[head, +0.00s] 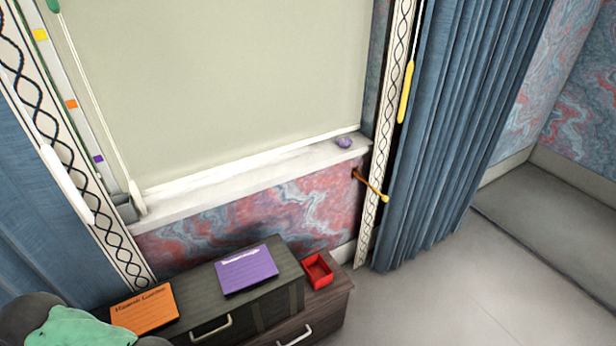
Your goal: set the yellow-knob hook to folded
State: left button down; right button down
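The hook (371,185) is a thin orange-yellow arm on the marbled wall below the right end of the window sill. It sticks out from a small dark mount and slants down to the right. Its yellow knob (384,198) is at the outer end, in front of the patterned trim beside the right curtain. Neither of my grippers shows in the head view.
A blue curtain (455,130) with a yellow-handled wand (405,92) hangs right of the hook. Floor (430,300) at right is clear.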

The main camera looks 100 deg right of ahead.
aim_at(384, 198)
jog(key=k+l+z, duration=0.15)
jog(key=z, duration=0.3)
jog(key=k+l+z, duration=0.1)
jog(key=l+z, duration=0.3)
jog(key=z, duration=2.9)
